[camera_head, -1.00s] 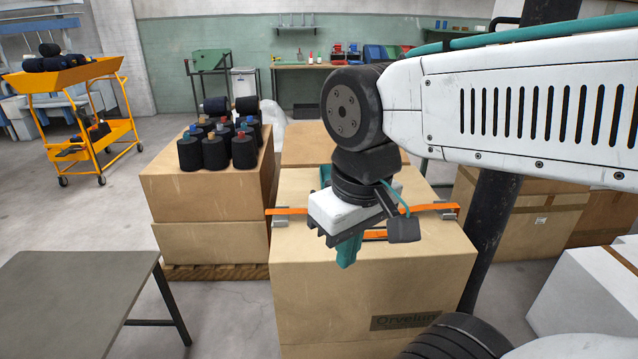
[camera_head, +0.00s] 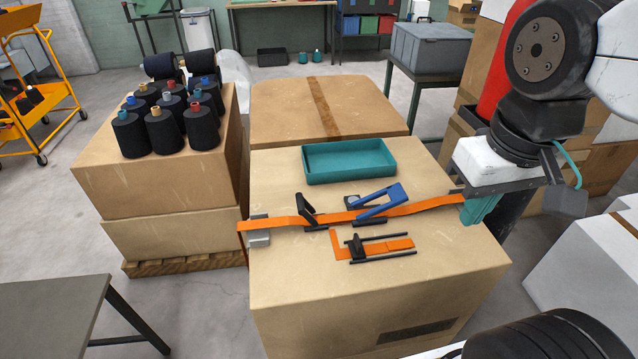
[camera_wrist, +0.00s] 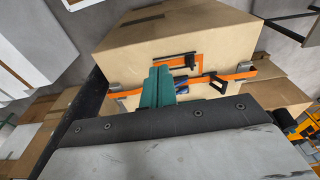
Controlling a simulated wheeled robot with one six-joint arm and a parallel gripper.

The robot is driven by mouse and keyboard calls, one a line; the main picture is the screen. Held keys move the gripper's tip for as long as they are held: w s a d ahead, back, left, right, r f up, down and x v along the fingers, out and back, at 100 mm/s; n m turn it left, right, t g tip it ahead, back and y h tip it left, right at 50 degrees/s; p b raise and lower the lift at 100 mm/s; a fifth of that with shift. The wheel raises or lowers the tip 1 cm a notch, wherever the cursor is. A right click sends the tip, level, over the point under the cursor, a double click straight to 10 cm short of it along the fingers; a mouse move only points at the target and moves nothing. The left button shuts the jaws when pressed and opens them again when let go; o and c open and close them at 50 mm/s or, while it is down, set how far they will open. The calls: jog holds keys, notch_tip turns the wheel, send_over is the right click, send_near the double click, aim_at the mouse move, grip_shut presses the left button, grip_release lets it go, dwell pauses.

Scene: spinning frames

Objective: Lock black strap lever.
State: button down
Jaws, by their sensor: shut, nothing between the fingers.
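A black strap lever (camera_head: 306,209) sits on the orange strap (camera_head: 268,224) across the top of the cardboard box (camera_head: 375,290). It stands tilted up off the strap, left of a blue lever (camera_head: 378,201), which is also tilted up. In the wrist view the black lever (camera_wrist: 218,84) is right of my fingers, and the blue lever (camera_wrist: 181,88) is partly hidden behind them. My gripper (camera_head: 478,212), with teal fingers, is shut and empty at the box's right edge, apart from both levers. It also shows in the wrist view (camera_wrist: 157,86).
A teal tray (camera_head: 348,162) lies behind the strap. A black slide piece with orange bands (camera_head: 372,248) lies in front. Black yarn cones (camera_head: 165,130) stand on boxes at left. A grey table (camera_head: 50,315) is at front left.

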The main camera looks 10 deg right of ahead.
jog(key=shift+w, duration=0.15)
jog(key=w+a+n, duration=0.4)
jog(key=w, duration=0.3)
jog(key=w+a+n, duration=0.4)
jog(key=w, duration=0.3)
jog(key=w+a+f+n, duration=0.4)
jog(key=w+a+f, duration=0.1)
jog(key=a, duration=0.3)
jog(key=w+a+f+n+g, duration=0.1)
jog(key=w+a+f+n, duration=0.4)
jog(key=a, duration=0.4)
jog(key=shift+w+a+f+n, duration=0.3)
jog(key=shift+w+f, duration=0.4)
jog(key=shift+w, duration=0.5)
